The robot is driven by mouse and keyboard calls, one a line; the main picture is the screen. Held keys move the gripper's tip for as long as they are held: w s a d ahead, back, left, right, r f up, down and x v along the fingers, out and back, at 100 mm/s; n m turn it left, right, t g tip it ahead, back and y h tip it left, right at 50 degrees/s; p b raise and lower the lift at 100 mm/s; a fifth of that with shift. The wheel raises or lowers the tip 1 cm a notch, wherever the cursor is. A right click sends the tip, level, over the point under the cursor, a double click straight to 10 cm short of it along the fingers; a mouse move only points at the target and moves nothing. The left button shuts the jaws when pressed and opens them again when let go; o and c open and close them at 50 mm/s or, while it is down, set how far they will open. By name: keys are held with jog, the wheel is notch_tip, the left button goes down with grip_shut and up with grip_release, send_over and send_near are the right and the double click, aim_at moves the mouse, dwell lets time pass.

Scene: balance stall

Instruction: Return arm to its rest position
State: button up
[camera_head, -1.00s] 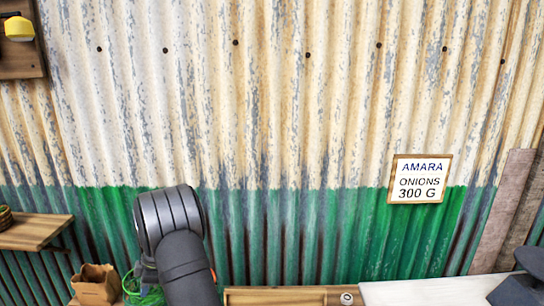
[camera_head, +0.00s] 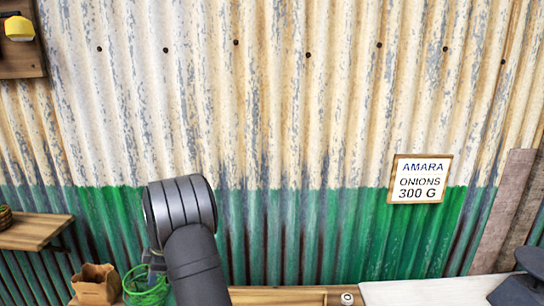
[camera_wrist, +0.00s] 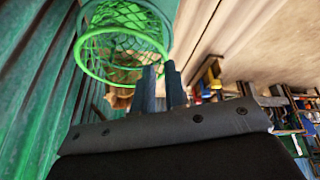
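My arm (camera_head: 190,245) rises from the bottom edge in the head view, left of centre, in front of the green lower wall. My gripper does not show clearly there. In the wrist view, my gripper's (camera_wrist: 161,80) two dark fingers stand close together with only a thin gap and nothing visible between them. A green net basket (camera_wrist: 80,55) is beyond the fingertips in that view. It also shows in the head view (camera_head: 146,296), just left of my arm and partly behind it.
A brown paper bag (camera_head: 96,285) stands left of the net. A wooden shelf (camera_head: 35,232) is at far left. A wooden tray (camera_head: 275,298) and a pale board (camera_head: 425,291) lie along the bottom. A sign (camera_head: 420,179) reading "AMARA ONIONS 300 G" hangs on the corrugated wall.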

aim_at(148, 291)
jog(key=x, duration=0.8)
jog(key=shift+s+a+f, duration=0.1)
jog(key=shift+f, duration=0.25)
notch_tip(148, 291, up, 15)
jog(key=w+d+m+t, duration=0.1)
jog(key=w+d+m, duration=0.25)
jog(key=d, duration=0.55)
jog(key=w+d+m+t+h, duration=0.1)
jog(key=w+d+m, duration=0.3)
jog(key=d, duration=0.5)
jog(key=w+d+m+t, duration=0.2)
jog(key=w+d, duration=0.4)
jog(key=d, duration=0.3)
jog(key=d+m+h, duration=0.1)
jog(key=d+m, duration=0.4)
jog(key=d, duration=0.9)
jog(key=d+m+t+h, duration=0.1)
jog(key=d+m, duration=0.3)
jog(key=d, duration=1)
jog(key=shift+w+d+f+m+h, duration=0.2)
jog(key=shift+d+m+h, duration=0.15)
jog(key=shift+h, duration=0.25)
